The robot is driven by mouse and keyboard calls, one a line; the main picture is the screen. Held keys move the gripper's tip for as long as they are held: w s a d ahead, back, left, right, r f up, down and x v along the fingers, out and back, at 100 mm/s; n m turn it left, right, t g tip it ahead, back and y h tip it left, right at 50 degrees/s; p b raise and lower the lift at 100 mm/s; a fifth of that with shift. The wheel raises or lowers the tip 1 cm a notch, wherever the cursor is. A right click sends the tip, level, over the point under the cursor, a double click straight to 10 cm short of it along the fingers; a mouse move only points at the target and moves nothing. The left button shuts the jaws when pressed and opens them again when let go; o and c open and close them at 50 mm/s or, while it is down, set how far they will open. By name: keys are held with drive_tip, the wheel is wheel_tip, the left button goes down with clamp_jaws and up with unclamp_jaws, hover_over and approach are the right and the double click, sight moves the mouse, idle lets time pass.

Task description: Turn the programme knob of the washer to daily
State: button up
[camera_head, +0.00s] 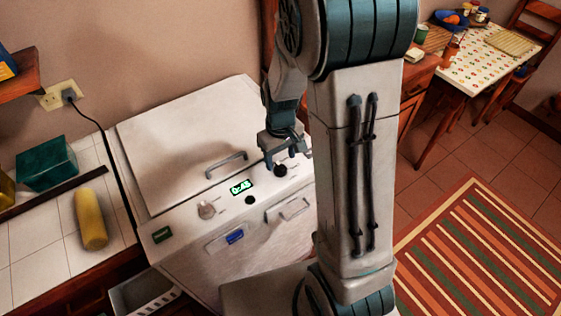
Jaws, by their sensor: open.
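The white washer (170,130) stands against the wall, with a lit green display (241,187) that seems to read 0:45. A dark knob (281,171) sits on its panel right of the display, and a pale round knob (207,211) sits to the left. A small black button (250,200) is just below the display. No label shows which knob is the programme knob, and their settings are too small to read. My gripper (288,163) is open and empty, pointing down at the dark knob. I cannot tell whether the fingers touch it.
A lid handle (226,165) rises behind the panel, and a drawer handle (294,209) is on the front. A tiled counter with a yellow cylinder (91,219) and a green box (46,163) is at left. A striped rug (480,250) covers the floor at right.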

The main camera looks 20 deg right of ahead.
sight(281, 166)
drive_tip(key=shift+f, duration=1.7)
drive_tip(key=shift+c, duration=0.3)
drive_tip(key=c, duration=0.9)
